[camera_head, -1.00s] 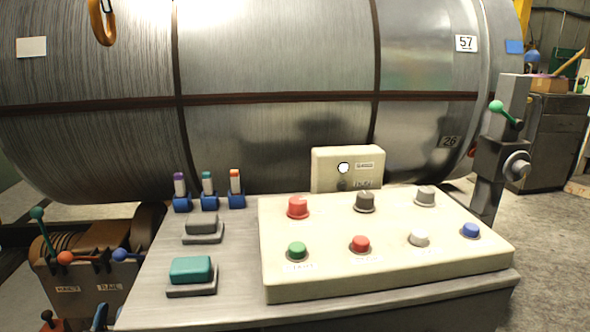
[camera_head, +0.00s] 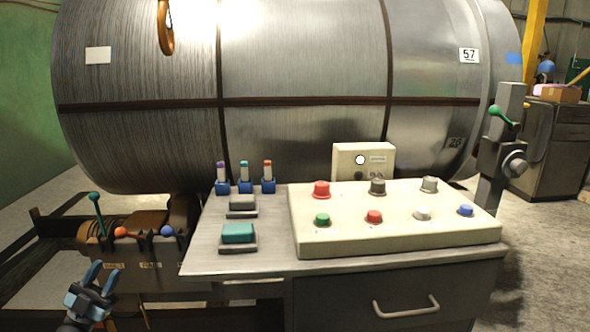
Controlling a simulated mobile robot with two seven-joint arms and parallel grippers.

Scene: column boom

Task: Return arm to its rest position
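My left gripper (camera_head: 103,277) shows at the lower left in the head view, with its two blue fingers pointing up and spread apart. Nothing is between them. It is in front of the lever box (camera_head: 115,266), which carries a green-knobbed lever (camera_head: 95,197), an orange-knobbed lever (camera_head: 121,232) and a blue-knobbed lever (camera_head: 167,231). In the picture the fingertips are below the levers; I cannot tell the exact gap in depth. My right gripper is not in view.
A control desk (camera_head: 270,263) stands in the middle with a cream button panel (camera_head: 395,240), rocker switches and small coloured toggles. A large metal drum (camera_head: 300,60) lies behind. A lever post (camera_head: 495,160) stands at the right. Open floor (camera_head: 545,250) shows at the right.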

